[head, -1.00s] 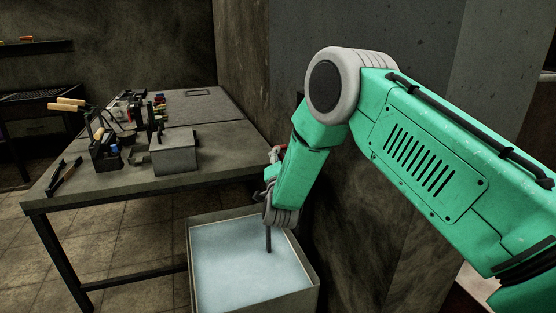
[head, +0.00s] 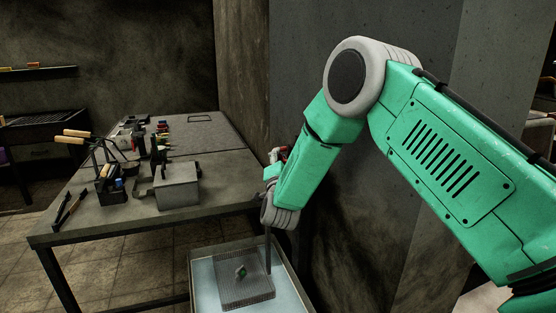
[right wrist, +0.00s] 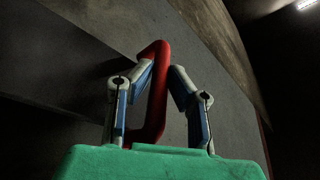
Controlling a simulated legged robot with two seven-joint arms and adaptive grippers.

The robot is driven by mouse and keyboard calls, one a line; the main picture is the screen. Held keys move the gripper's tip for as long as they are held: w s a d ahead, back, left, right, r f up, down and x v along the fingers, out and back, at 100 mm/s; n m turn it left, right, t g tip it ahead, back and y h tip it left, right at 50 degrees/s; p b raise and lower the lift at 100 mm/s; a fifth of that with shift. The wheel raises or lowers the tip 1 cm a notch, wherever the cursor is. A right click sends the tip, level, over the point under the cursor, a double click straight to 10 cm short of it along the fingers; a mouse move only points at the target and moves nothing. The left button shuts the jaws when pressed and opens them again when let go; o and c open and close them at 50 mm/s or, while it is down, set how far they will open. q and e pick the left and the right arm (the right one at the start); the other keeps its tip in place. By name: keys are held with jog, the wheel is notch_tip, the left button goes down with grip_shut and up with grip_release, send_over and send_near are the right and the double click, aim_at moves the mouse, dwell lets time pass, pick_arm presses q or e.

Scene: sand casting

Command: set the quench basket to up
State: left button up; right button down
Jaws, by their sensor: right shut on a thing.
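The quench basket (head: 232,291) is a grey mesh tray that shows at the surface of the pale liquid in the quench tank (head: 197,278). A small green and grey piece (head: 241,271) lies in it. A dark upright rod (head: 268,250) rises from the basket toward my right gripper (head: 276,160). In the right wrist view my right gripper (right wrist: 158,78) is shut on a red loop handle (right wrist: 155,120), with one finger on each side. The handle's lower end is hidden by my wrist. My left gripper is out of view.
A metal worktable (head: 110,220) stands to the left with a grey box (head: 178,187), tongs (head: 70,208) and several tools. A dark wall (head: 340,240) stands close to the right of the tank.

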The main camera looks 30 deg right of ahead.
jog(key=shift+d+r, duration=0.15)
jog(key=shift+r, duration=0.2)
jog(key=c, duration=1.5)
grip_release()
jog(key=shift+c, duration=0.2)
jog(key=shift+f, duration=0.1)
jog(key=shift+f, duration=0.1)
jog(key=v, duration=1.2)
